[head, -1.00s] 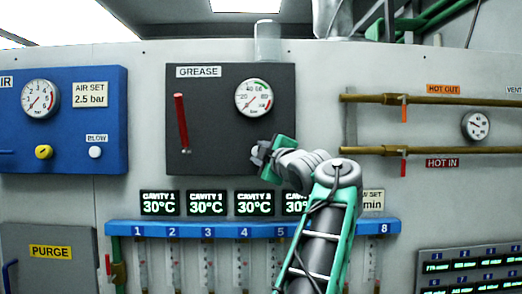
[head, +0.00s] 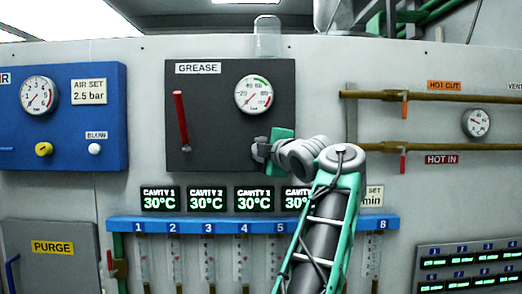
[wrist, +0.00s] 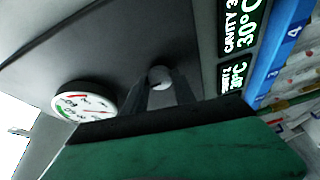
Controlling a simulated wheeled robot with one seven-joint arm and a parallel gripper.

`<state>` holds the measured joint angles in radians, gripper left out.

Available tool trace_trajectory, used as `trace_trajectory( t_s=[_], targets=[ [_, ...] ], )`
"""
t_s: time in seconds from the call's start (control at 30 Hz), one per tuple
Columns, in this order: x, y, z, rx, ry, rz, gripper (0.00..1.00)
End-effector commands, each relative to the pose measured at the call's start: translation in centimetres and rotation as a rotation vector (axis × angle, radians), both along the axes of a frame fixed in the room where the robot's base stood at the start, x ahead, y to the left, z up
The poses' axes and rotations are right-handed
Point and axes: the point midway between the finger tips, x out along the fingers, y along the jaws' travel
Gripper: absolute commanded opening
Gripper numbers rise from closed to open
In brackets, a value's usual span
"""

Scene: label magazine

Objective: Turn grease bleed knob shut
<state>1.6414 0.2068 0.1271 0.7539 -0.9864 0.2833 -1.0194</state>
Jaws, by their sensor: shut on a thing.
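The dark GREASE panel (head: 215,110) is on the wall in the middle of the head view, with a red lever (head: 181,120) and a round gauge (head: 254,95). My gripper (head: 258,150) is at the panel's lower right, below the gauge. In the wrist view, my gripper (wrist: 164,88) is shut on a small round pale knob (wrist: 160,77), which shows between the fingertips. The gauge also shows at the left of the wrist view (wrist: 83,102). In the head view, my gripper hides the knob.
Cavity displays (head: 207,198) and a blue numbered rail (head: 190,224) lie just below the panel. The blue air panel (head: 110,140) is to the left.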

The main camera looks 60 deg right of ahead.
Motion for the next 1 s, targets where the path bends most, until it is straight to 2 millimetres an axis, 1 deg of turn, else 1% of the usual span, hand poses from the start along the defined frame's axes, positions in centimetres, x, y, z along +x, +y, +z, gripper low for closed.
trace_trajectory(
  t_s=[0.03, 0.27, 0.47, 0.57, 0.67, 0.8, 0.9, 1.0],
  targets=[
    [0.1, 0.0, -0.1, 0.001, 0.001, 0.002, 0.35],
    [0.0, 0.0, -0.1, 0.001, 0.0, 0.0, 0.53],
    [0.0, 0.0, 0.0, 0.001, -0.001, 0.0, 0.53],
    [-0.3, 0.2, -0.1, -0.001, -0.001, -0.001, 0.53],
    [-1.5, 1.1, -0.3, -0.001, -0.001, -0.004, 0.53],
    [-3.8, 3.1, -0.4, -0.002, 0.001, -0.004, 0.53],
    [-5.1, 4.3, -0.2, -0.002, 0.0, -0.004, 0.53],
    [-5.8, 4.9, -0.2, 0.001, 0.0, -0.002, 0.53]
  ],
)
